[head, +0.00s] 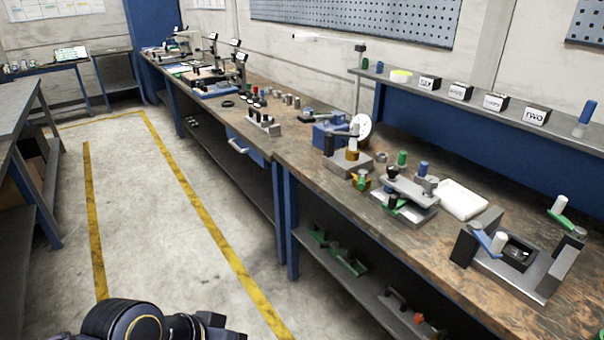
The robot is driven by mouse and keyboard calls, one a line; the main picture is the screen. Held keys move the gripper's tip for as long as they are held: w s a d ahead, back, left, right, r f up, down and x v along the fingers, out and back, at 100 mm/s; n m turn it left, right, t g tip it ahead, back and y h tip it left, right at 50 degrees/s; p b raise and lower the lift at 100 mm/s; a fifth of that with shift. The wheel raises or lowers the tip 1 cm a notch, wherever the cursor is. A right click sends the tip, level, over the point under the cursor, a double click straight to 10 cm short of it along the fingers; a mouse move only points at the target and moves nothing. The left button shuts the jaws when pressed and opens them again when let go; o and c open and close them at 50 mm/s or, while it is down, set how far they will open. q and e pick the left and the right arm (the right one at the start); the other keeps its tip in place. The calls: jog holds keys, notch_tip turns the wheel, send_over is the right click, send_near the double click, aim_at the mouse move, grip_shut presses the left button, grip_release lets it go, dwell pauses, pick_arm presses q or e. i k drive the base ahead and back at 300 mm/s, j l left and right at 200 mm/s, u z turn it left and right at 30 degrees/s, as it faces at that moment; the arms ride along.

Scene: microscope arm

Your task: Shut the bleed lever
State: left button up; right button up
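I cannot tell for certain which part is the bleed lever. A round white dial gauge (362,126) stands on the bench beside a blue block (328,134). In front of it is a grey base with a brass fitting (352,154) and a dark upright. A small yellow valve-like part with green (361,181) sits near the bench's front edge; its handle position is too small to read. A dark rounded arm part of mine shows at the bottom left, over the floor and away from the bench. Neither gripper's fingers show.
The long wooden workbench (395,231) runs from front right to far left. Labelled boxes line the rear shelf. The floor aisle (140,215) is clear.

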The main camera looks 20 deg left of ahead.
aim_at(362, 175)
jog(key=u, duration=0.3)
jog(key=i+j+z, duration=0.2)
jog(key=i+z, duration=0.2)
jog(key=i+j+z, duration=0.4)
jog(key=i, duration=0.15)
